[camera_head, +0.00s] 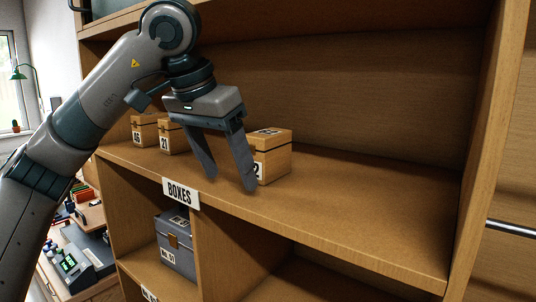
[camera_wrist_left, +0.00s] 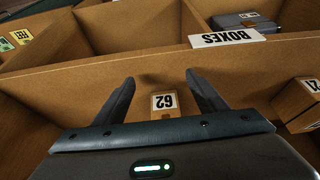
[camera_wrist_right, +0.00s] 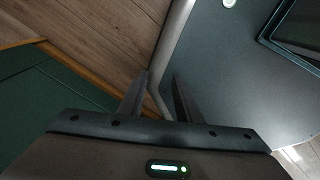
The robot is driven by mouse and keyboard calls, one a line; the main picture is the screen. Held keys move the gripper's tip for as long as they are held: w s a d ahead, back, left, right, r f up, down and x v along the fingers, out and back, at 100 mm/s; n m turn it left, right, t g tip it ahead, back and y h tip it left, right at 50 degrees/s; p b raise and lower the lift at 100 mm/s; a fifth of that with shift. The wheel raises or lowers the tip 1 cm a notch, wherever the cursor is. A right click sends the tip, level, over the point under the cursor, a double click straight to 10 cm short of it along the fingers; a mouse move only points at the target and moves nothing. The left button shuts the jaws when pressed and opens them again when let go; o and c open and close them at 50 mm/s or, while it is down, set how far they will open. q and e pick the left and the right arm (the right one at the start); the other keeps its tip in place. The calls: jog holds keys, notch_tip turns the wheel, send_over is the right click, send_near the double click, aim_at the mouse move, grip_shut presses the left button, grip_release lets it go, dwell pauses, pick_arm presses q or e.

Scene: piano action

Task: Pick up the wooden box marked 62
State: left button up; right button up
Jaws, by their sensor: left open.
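The wooden box marked 62 (camera_head: 274,158) stands on the shelf, right of the other wooden boxes. In the head view my left gripper's fingers cover part of its front, and only the 2 of its label shows. In the left wrist view the box marked 62 (camera_wrist_left: 164,104) shows its label upside down, between and beyond the fingertips. My left gripper (camera_head: 231,184) is open and empty, fingers pointing down in front of the box. My right gripper (camera_wrist_right: 160,82) is away from the shelf, over a wood-plank floor and a dark panel; its fingers stand apart with nothing between them.
Wooden boxes marked 46 (camera_head: 144,130) and 21 (camera_head: 172,137) stand left on the same shelf. A BOXES sign (camera_head: 181,193) is on the shelf's front edge. A grey box (camera_head: 176,245) sits in the compartment below. The shelf (camera_head: 370,215) is clear to the right.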

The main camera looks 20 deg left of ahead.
aim_at(268, 156)
pick_arm(q)
jog(key=w+p, duration=0.1)
jog(key=w, duration=0.1)
jog(key=w+d+p, duration=0.1)
jog(key=w, duration=0.1)
jog(key=w+d+p, duration=0.1)
jog(key=w, duration=0.1)
jog(key=shift+w+d, duration=0.2)
jog(key=shift+w, duration=0.2)
pick_arm(e)
jog(key=r, duration=0.1)
jog(key=w+r, duration=0.1)
jog(key=r, duration=0.1)
jog(key=shift+w, duration=0.1)
pick_arm(q)
jog(key=shift+w, duration=0.1)
pick_arm(e)
jog(key=shift+r, duration=0.1)
pick_arm(q)
jog(key=w+p, duration=0.1)
jog(key=w+d, duration=0.1)
jog(key=w, duration=0.1)
jog(key=w+p, duration=0.1)
jog(key=shift+w+d+p, duration=0.15)
jog(key=shift+d+p, duration=0.1)
jog(key=shift+p, duration=0.1)
jog(key=shift+w+f, duration=0.1)
jog(key=shift+f, duration=0.5)
pick_arm(e)
jog(key=shift+r, duration=1.55)
